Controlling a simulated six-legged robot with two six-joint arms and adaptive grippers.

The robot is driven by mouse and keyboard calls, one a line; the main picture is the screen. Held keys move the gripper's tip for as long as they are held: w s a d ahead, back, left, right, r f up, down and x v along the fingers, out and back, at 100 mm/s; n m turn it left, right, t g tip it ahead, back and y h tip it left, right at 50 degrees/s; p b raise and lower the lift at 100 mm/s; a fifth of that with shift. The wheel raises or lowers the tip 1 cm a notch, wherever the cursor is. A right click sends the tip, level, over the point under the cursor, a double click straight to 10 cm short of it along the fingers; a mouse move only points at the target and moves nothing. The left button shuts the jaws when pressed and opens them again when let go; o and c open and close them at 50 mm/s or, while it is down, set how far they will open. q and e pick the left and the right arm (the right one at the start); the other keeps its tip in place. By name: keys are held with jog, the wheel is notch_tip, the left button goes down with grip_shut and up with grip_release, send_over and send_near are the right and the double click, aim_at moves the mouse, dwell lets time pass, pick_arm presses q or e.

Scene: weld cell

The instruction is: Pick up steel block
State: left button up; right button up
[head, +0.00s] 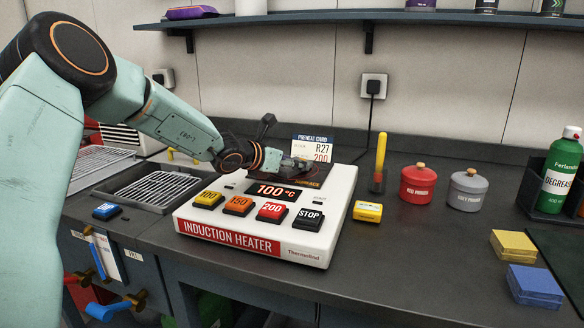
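My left arm reaches in from the left, and its gripper (297,165) is low over the back of the white induction heater (318,228). The gripper's fingers are small and dark here, and I cannot tell whether they are open or shut. I cannot make out a steel block clearly; the gripper and wrist cover part of the heater's top plate. The heater's display (272,190) reads 100 °C. My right gripper is not in view.
Behind the gripper stands a preheat card (313,148) reading R27, 200. Right of the heater are a yellow box (367,211), a yellow-topped stick (380,160), a red pot (417,186) and a grey pot (468,191). The bench front between heater and sponges (535,283) is clear.

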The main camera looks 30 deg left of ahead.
pick_arm(q)
grip_shut()
jog(key=shift+w+r, duration=0.15)
jog(key=shift+r, duration=0.05)
notch_tip(320, 180, up, 10)
jog(key=p, duration=0.5)
